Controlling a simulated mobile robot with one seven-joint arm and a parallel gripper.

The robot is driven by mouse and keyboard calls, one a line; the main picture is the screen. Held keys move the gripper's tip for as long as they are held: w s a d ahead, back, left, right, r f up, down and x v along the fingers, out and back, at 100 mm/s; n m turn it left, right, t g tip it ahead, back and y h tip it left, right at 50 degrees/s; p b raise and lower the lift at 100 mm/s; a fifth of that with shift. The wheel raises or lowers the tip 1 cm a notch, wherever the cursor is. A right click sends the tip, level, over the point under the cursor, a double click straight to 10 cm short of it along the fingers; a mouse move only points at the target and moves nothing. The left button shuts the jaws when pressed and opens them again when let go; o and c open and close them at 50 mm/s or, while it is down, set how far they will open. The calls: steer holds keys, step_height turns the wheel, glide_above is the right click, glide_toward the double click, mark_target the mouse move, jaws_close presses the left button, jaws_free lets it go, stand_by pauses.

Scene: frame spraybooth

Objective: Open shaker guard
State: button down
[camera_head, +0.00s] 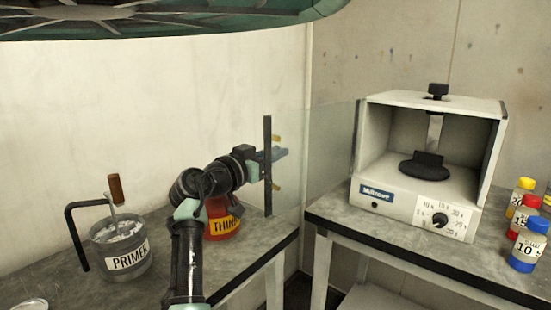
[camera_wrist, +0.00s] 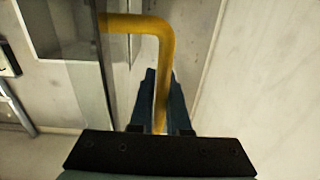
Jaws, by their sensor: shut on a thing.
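The shaker (camera_head: 385,190) is a white box with an open front, a black clamp inside and a dial on its front panel. Its guard (camera_head: 325,150) is a clear panel swung out to the left of the box, with a dark strip (camera_head: 267,180) along its free edge. The guard's yellow handle (camera_wrist: 152,25) shows in the wrist view, and its two ends show beside the strip in the head view. My gripper (camera_wrist: 161,85) is shut on the handle, with one blue finger on each side; in the head view my gripper (camera_head: 280,154) is partly behind the strip.
A grey primer can (camera_head: 105,260) with a stirrer and a red thinner container (camera_head: 222,222) stand on the left bench, close to my arm. Several paint bottles (camera_head: 530,240) stand right of the shaker. A gap separates the benches. A green round hood hangs above.

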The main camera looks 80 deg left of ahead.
steer(key=shift+w+d, duration=0.1)
steer(key=shift+w, duration=0.2)
steer(key=c, duration=1.2)
jaws_free()
steer(key=shift+f, duration=0.1)
steer(key=shift+s, duration=0.1)
steer(key=v, duration=1.2)
steer(key=shift+s+d, duration=0.25)
